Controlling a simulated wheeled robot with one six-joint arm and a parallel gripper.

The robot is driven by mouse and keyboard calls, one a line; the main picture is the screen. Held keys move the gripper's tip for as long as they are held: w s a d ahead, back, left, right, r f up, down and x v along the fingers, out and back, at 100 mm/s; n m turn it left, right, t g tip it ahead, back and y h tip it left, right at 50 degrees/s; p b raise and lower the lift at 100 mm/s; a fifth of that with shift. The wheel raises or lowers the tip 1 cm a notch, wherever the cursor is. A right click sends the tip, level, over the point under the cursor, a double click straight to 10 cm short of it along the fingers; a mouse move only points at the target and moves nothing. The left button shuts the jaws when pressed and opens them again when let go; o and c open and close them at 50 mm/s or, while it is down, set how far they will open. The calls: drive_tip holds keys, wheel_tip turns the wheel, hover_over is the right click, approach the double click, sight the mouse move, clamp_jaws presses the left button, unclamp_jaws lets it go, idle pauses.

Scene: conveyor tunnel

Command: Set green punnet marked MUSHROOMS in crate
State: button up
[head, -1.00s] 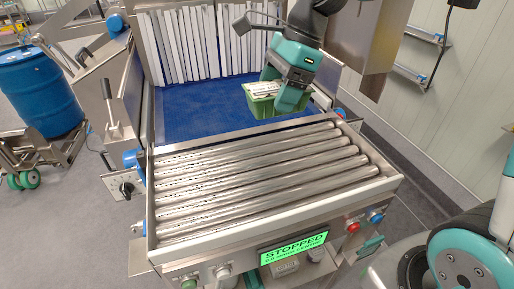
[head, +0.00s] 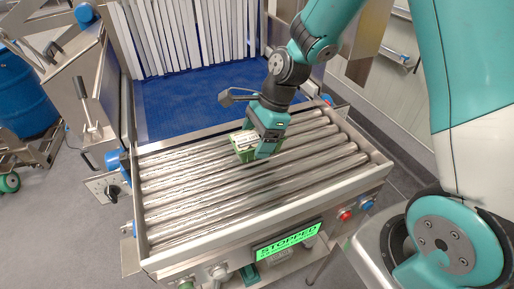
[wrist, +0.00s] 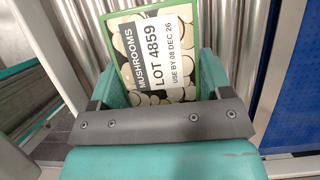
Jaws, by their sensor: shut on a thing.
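The green punnet (head: 242,143) carries a printed top. In the wrist view the punnet (wrist: 158,60) reads MUSHROOMS, LOT 4859, USE BY 08 DEC 26. My gripper (head: 259,150) is shut on the punnet and holds it over the metal rollers. In the wrist view my gripper (wrist: 160,90) has a finger on each side of the punnet. The gap between the punnet and the rollers is hard to judge. No crate shows in these frames.
The roller bed (head: 220,190) is otherwise clear. Behind it lie a blue belt (head: 195,105) and a white strip curtain (head: 185,35). A STOPPED display (head: 288,241) and buttons line the front. A blue drum (head: 18,100) stands at the left.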

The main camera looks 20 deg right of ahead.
drive_tip(key=shift+f, duration=2)
drive_tip(key=shift+f, duration=0.15)
drive_tip(key=o, duration=1.3)
